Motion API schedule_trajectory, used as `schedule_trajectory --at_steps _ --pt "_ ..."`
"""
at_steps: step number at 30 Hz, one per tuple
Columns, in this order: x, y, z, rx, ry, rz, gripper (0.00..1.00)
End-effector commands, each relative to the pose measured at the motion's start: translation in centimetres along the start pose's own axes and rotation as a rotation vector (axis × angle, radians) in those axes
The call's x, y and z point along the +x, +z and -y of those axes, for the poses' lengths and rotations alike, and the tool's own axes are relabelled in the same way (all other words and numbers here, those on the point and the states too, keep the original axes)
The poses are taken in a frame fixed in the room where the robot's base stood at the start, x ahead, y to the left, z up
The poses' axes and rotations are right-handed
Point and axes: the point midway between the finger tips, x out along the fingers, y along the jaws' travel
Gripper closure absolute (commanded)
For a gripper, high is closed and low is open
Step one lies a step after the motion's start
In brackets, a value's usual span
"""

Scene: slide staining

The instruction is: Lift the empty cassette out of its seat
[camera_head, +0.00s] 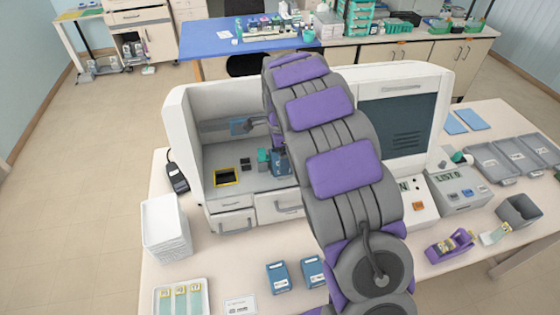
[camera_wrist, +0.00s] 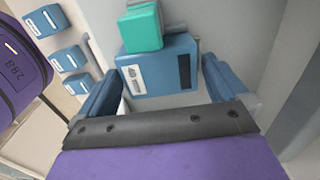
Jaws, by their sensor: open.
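In the wrist view, a blue cassette (camera_wrist: 158,75) with a white label and a dark slot sits against a pale grey surface. A teal block (camera_wrist: 141,28) stands at its upper end. My gripper (camera_wrist: 160,88) is open, with one blue finger on either side of the cassette. Gaps show between the fingers and the cassette, so it is not gripped. In the head view, a teal piece (camera_head: 263,155) shows inside the white machine beside a dark blue part, which I cannot clearly identify. My arm hides part of the machine's interior.
The white machine (camera_head: 178,120) has walls around its bay. A yellow-framed dark opening (camera_head: 228,177) lies left in the bay. Blue boxes (camera_head: 278,277), a slide tray (camera_head: 183,282) and stacked white trays (camera_head: 165,225) stand in front. A labelled instrument (camera_head: 460,187) stands right.

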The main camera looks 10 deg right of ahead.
Motion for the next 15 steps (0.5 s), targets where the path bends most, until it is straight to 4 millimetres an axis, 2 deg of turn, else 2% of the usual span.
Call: schedule_trajectory --at_steps 2,15 --pt "-0.01 0.00 0.01 0.000 0.000 0.000 0.02" --pt "0.00 -0.01 0.00 0.000 0.001 0.000 0.44"
